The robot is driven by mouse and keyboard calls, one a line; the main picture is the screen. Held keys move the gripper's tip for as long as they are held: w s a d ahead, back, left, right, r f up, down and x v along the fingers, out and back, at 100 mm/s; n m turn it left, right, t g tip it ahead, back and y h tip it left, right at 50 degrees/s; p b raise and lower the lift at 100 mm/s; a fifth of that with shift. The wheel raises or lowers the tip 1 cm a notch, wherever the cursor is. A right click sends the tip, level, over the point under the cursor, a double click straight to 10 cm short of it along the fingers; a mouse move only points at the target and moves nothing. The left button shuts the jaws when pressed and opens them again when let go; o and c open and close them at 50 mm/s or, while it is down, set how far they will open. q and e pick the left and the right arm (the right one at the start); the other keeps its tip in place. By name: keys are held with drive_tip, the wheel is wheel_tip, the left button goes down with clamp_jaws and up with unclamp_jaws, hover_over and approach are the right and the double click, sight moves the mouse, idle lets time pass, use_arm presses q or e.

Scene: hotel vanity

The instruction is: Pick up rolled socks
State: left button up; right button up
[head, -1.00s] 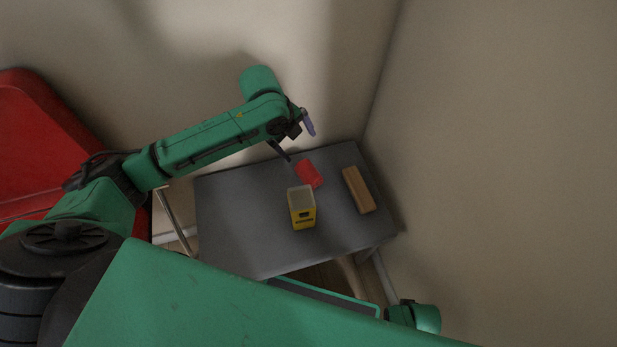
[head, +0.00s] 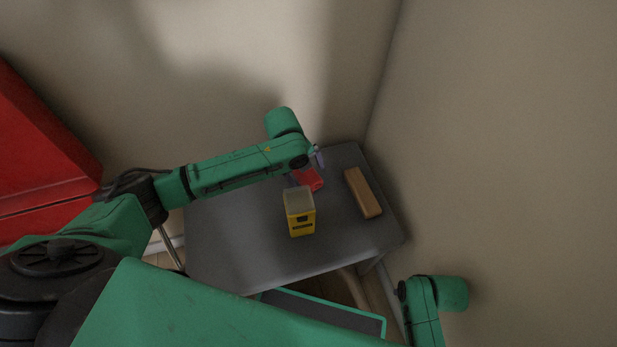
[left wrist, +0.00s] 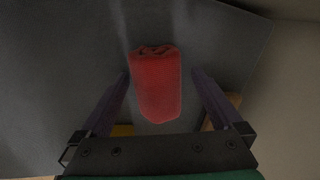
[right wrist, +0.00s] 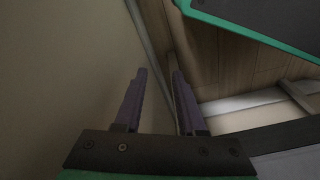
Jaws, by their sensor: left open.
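The rolled socks (head: 309,181) are a red roll lying on the grey table (head: 240,240), partly hidden by my left arm in the head view. My left gripper (head: 305,170) is open just above them. In the left wrist view the red roll (left wrist: 156,88) lies lengthwise between the two spread fingers, with space showing on both sides. I cannot tell how high the fingertips are above the table. My right gripper (right wrist: 159,75) has its fingers apart with nothing between them, over the floor near the wall. It is not clearly seen in the head view.
A yellow box with a greyish top (head: 300,213) stands close in front of the socks. A brown wooden block (head: 362,192) lies to their right. Walls close in behind and right of the table. A red piece of furniture (head: 40,160) is at the left.

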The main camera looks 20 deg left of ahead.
use_arm(q)
drive_tip(key=c, duration=1.1)
drive_tip(key=shift+r, duration=0.15)
